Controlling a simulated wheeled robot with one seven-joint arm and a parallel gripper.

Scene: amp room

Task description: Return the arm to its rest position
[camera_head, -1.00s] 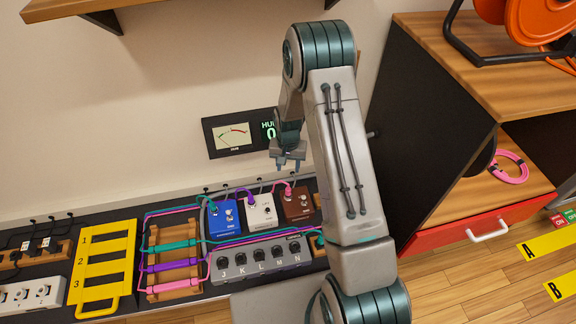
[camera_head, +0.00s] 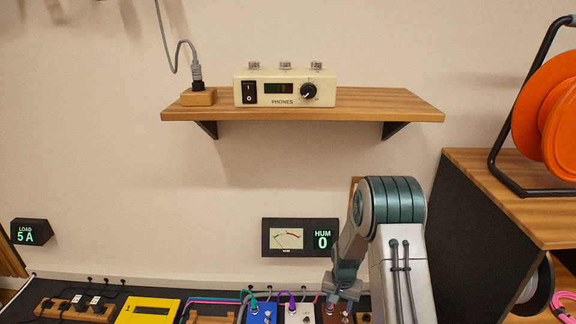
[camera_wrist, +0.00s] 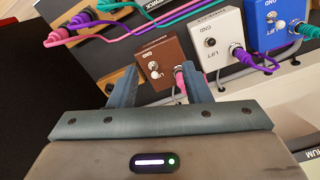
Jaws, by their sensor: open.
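My gripper (camera_head: 344,288) hangs at the lower right of the head view, in front of the wall and above the pedals. In the wrist view my gripper (camera_wrist: 158,88) is open, its two fingers apart. The brown pedal (camera_wrist: 166,58) shows between and beyond the fingers, with a pink plug at its edge; I cannot tell the gap between fingers and pedal. The white pedal (camera_wrist: 222,42) and the blue pedal (camera_wrist: 272,22) stand to its right in the wrist view. The lower part of the pedal row is cut off in the head view.
A shelf (camera_head: 350,104) holds a cream PHONES box (camera_head: 285,88) above. The HUM meter (camera_head: 299,238) is on the wall just left of my arm. A wooden cabinet (camera_head: 500,190) with an orange cable reel (camera_head: 548,105) stands at right. The wall between shelf and meter is clear.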

